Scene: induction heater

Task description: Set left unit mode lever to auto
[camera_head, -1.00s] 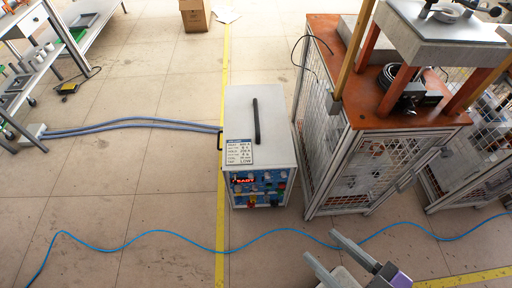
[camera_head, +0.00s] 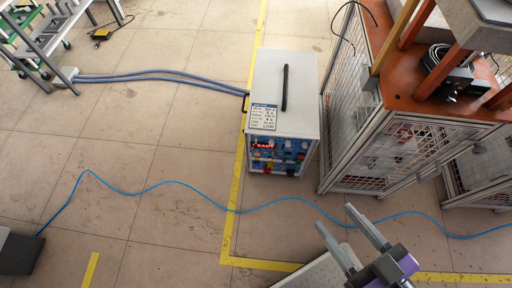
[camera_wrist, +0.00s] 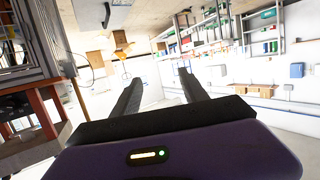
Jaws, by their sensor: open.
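A white box-shaped unit (camera_head: 284,92) with a black top handle (camera_head: 285,87) stands on the floor near the middle of the head view. Its front panel (camera_head: 278,154) has a red lit display and several coloured controls. They are too small for me to tell which one is the mode lever or how it is set. My gripper (camera_head: 357,237) is at the lower right, nearer to me than the unit and apart from it. Its two fingers are spread with nothing between them. In the wrist view the open fingers (camera_wrist: 158,88) point out into the room, and the unit is not visible there.
A caged workstation (camera_head: 400,150) with an orange top stands just right of the unit. A blue cable (camera_head: 290,199) crosses the floor in front. Grey hoses (camera_head: 160,79) run left from the unit. Open floor (camera_head: 170,230) lies in front and to the left.

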